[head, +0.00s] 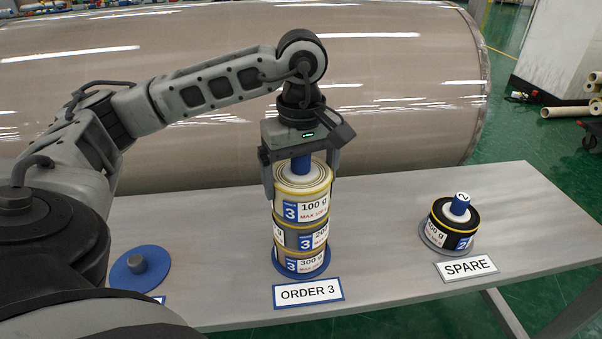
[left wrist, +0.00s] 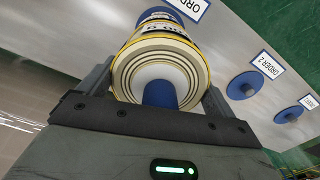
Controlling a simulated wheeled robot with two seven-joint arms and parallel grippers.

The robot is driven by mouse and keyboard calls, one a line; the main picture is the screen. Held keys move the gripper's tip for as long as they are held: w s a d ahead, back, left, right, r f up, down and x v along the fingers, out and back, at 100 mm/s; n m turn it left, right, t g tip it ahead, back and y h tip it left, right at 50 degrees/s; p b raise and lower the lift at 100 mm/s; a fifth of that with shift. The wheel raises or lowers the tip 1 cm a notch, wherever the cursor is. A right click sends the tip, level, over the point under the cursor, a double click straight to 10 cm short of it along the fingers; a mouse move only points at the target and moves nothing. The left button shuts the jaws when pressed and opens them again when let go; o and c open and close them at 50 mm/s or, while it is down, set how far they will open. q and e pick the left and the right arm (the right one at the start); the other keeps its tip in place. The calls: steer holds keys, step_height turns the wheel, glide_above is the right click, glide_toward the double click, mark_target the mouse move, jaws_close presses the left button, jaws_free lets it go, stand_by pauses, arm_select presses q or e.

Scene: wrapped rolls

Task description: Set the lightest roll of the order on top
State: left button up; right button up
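The Order 3 stack (head: 298,240) stands upright on a blue base (head: 320,272) behind an ORDER 3 sign (head: 308,292). The bottom roll (head: 303,264) reads 300 g, the middle roll (head: 308,240) seems to read 200 g, and the top roll (head: 306,208) reads 100 g. The top roll appears to touch the middle one. My left gripper (head: 301,182) points down from above, with its fingers against opposite sides of the 100 g roll. In the left wrist view the 100 g roll (left wrist: 158,52) sits between both fingers, around a blue core. My right gripper is not in view.
An empty blue base (head: 128,275) lies at left. The table between stack and spare is clear. A huge roll (head: 400,90) lies behind.

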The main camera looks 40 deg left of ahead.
arm_select(q)
steer(key=shift+o, duration=0.3)
steer(key=shift+r, duration=0.25)
step_height(320, 180, up, 14)
steer(key=p, duration=0.5)
steer(key=shift+r, duration=0.1)
steer(key=shift+r+p, duration=0.3)
steer(key=shift+r, duration=0.35)
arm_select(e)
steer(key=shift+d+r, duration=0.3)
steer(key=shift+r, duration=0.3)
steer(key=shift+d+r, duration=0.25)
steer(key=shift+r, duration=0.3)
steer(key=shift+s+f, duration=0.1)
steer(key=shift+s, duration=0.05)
